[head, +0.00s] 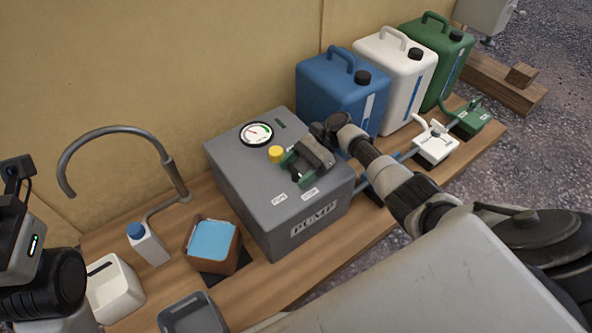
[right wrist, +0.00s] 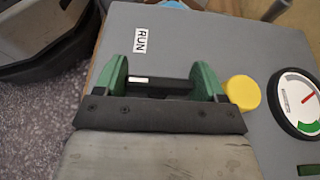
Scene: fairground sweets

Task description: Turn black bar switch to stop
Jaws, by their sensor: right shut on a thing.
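The black bar switch (right wrist: 160,85) is on top of the grey pump box (head: 315,226). In the right wrist view it lies between the green fingers of my right gripper (right wrist: 162,80), which is shut on it. A pale mark shows near the bar's left end. In the head view my right gripper (head: 297,170) is over the pump's top, and the bar (head: 296,177) is mostly hidden by the fingers. A RUN label (right wrist: 168,40) shows in the right wrist view. Two labels in the head view are too small to read surely. Only part of my left arm shows, without its fingers.
A yellow knob (head: 276,154) and a round gauge (head: 257,133) sit close beside my right gripper. Blue (head: 335,92), white (head: 400,75) and green (head: 440,50) canisters stand behind right. A curved tap (head: 125,130), a bottle (head: 148,245) and small containers are left.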

